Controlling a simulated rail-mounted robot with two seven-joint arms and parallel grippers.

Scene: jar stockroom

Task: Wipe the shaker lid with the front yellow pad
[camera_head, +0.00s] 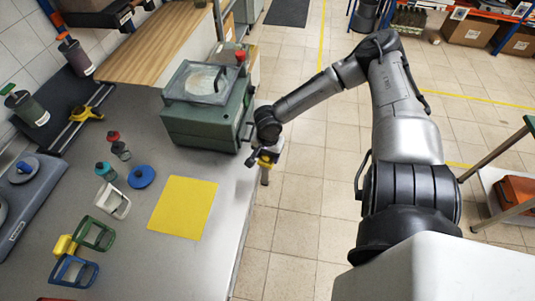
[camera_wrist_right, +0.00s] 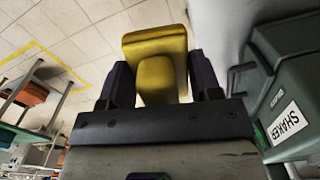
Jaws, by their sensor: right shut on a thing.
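My right gripper (camera_head: 266,160) is shut on a yellow pad (camera_wrist_right: 158,62), which fills the space between its dark fingers in the right wrist view. In the head view the gripper hangs just past the table's right edge, beside the green shaker, and the pad shows only as a small yellow patch. The shaker (camera_head: 200,125) stands at the right edge of the table. Its see-through lid (camera_head: 188,85) lies on top, apart from the pad. In the right wrist view the shaker's grey-green side (camera_wrist_right: 298,75) carries a white SHAKER label (camera_wrist_right: 285,121). My left gripper is not in view.
A flat yellow sheet (camera_head: 184,207), a blue disc (camera_head: 141,177), small bottles (camera_head: 121,151) and several frame-like holders (camera_head: 95,233) lie on the grey table. A small yellow block (camera_head: 64,245) sits by the holders. A wooden board (camera_head: 155,42) is behind the shaker.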

